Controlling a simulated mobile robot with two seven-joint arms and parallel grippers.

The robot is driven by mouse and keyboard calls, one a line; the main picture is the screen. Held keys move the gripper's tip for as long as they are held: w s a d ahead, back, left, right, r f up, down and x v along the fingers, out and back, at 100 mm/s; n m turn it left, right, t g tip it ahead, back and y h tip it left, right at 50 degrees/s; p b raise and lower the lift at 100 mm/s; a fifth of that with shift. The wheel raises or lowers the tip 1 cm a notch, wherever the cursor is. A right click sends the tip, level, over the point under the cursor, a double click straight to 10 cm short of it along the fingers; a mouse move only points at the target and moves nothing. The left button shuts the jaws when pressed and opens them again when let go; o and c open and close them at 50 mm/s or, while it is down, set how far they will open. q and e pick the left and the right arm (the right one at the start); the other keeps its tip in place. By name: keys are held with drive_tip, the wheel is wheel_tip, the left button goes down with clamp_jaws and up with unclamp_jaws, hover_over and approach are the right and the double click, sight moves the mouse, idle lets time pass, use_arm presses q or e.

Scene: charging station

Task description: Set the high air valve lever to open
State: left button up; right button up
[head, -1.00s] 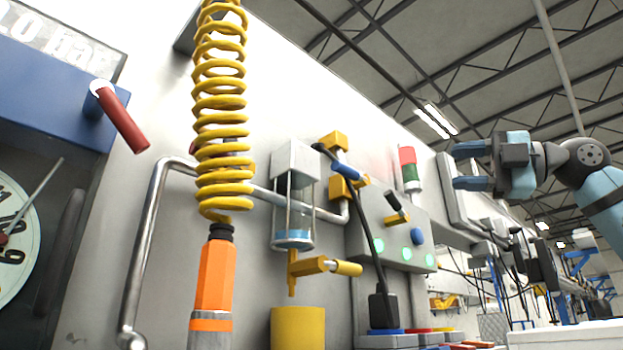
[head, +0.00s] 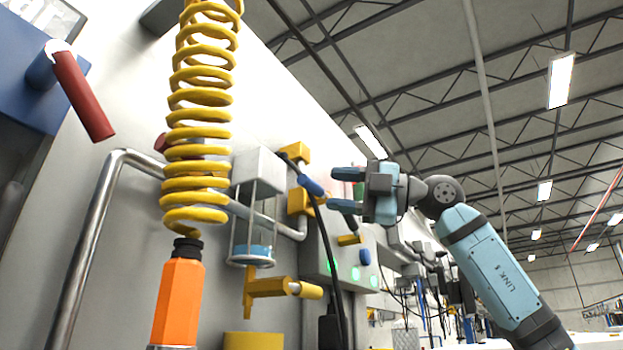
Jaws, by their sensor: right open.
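A red lever (head: 83,95) on a blue housing (head: 36,92) is at the upper left of the head view, slanting down to the right from a white pivot. Another red part (head: 163,142) shows partly behind the yellow coil, near the metal pipe (head: 92,240). I cannot tell for sure which one is the high air valve lever. My right gripper (head: 343,190) is open and empty, its two blue fingers pointing left. It appears in front of the grey control box, well to the right of both red parts. My left gripper is not in view.
A yellow coiled hose (head: 197,130) with an orange handle (head: 178,303) hangs between the red lever and my right gripper. A glass-bodied air unit (head: 254,225), yellow valve fittings (head: 268,288) and a grey control box (head: 318,255) with green lights line the wall.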

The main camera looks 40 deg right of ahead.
sight(319, 187)
drive_tip(key=shift+p+x, duration=0.6)
drive_tip(key=shift+x, duration=2)
clamp_jaws()
